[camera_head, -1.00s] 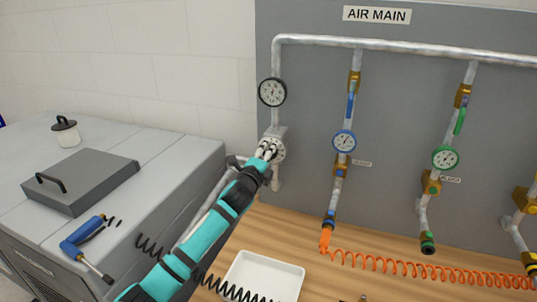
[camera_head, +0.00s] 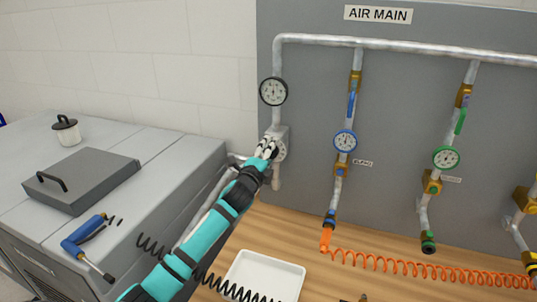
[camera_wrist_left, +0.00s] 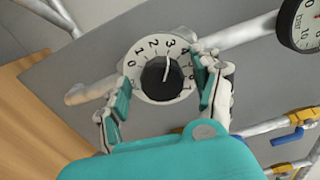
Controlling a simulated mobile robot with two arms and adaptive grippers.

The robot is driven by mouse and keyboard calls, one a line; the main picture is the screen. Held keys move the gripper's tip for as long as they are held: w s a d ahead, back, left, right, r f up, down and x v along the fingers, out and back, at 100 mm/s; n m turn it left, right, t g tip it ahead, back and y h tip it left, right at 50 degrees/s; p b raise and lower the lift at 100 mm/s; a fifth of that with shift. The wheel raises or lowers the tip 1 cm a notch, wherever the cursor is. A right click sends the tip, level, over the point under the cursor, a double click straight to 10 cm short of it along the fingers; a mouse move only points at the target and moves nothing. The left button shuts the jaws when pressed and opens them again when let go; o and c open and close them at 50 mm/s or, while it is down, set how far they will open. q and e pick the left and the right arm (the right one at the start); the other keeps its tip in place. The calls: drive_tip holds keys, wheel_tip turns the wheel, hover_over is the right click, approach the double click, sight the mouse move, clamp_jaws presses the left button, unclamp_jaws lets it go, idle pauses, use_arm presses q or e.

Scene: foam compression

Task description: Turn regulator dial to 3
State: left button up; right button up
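The regulator dial (camera_head: 281,149) is a round white plate on the pipe at the left of the grey panel. In the left wrist view the dial plate (camera_wrist_left: 136,62) shows numbers, and its black knob (camera_wrist_left: 160,80) has a white pointer line at about the 3. My left gripper (camera_head: 268,147) is at the dial and partly covers it. In the wrist view its two fingers stand on either side of the knob, with a visible gap between each finger and the knob. My right gripper is not in view.
A black-rimmed gauge (camera_head: 273,91) sits just above the dial. A blue gauge (camera_head: 345,141) and a green gauge (camera_head: 446,158) are further right. A white tray (camera_head: 265,260) lies on the wooden bench below. A blue air tool (camera_head: 82,235) lies on the grey cabinet at left.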

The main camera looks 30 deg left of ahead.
use_arm(q)
drive_tip(key=v, duration=1.2)
drive_tip(key=shift+f, duration=0.15)
